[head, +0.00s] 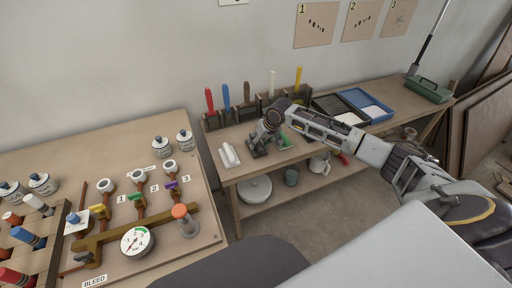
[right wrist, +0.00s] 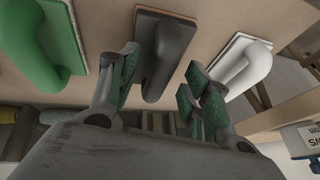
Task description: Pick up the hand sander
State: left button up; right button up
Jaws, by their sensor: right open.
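Three handled blocks lie side by side on the wooden bench top (head: 231,173), and I cannot tell for sure which one is the hand sander. In the right wrist view a dark grey one (right wrist: 165,50) sits in the middle, a green one (right wrist: 38,45) to its left and a white one (right wrist: 243,65) to its right. The white one (head: 229,156) and green one (head: 284,143) also show in the head view. My right gripper (right wrist: 158,88) is open and empty, its fingers on either side of the dark grey handle. The remaining gap is hard to judge. My left gripper is out of view.
A rack with coloured-handled tools (head: 247,93) stands behind along the wall. A black tray (head: 336,108) and a blue tray (head: 366,105) lie to the right. The lower shelf holds a round pot (head: 255,190). A pipe board (head: 187,245) is on the left table.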

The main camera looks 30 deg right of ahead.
jog(key=shift+w+a+f, duration=0.1)
jog(key=shift+w+f, duration=0.1)
jog(key=shift+f, duration=0.2)
grip_shut()
dwell(0.4)
